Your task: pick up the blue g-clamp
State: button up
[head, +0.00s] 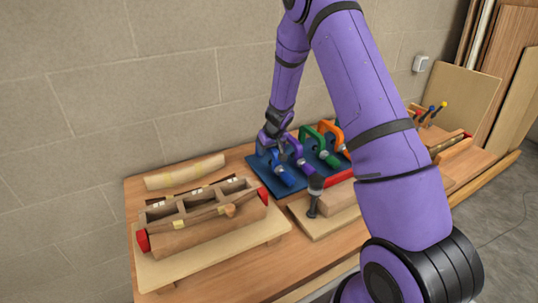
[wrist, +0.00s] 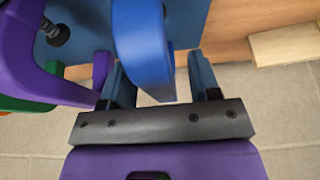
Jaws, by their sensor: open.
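The blue g-clamp (head: 284,176) stands at the left end of a dark blue board (head: 318,166) on the bench, below my gripper (head: 268,148) in the head view. In the wrist view the clamp's smooth blue frame (wrist: 143,42) rises between the two fingers of my gripper (wrist: 160,76). The fingers are apart, one on each side of the frame, with a visible gap at least on the right. Whether the left finger touches it I cannot tell. The clamp's lower part is mostly hidden in the wrist view.
A purple clamp (wrist: 50,80) stands close on the left in the wrist view, with a green clamp (head: 312,138) and an orange one (head: 333,130) further along. A wooden lamination form (head: 205,222) lies left of the board. The wall is behind.

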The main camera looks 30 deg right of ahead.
jog(key=c, duration=0.9)
jog(key=shift+c, duration=0.2)
jog(key=shift+r, duration=0.15)
notch_tip(320, 180, up, 16)
dwell(0.3)
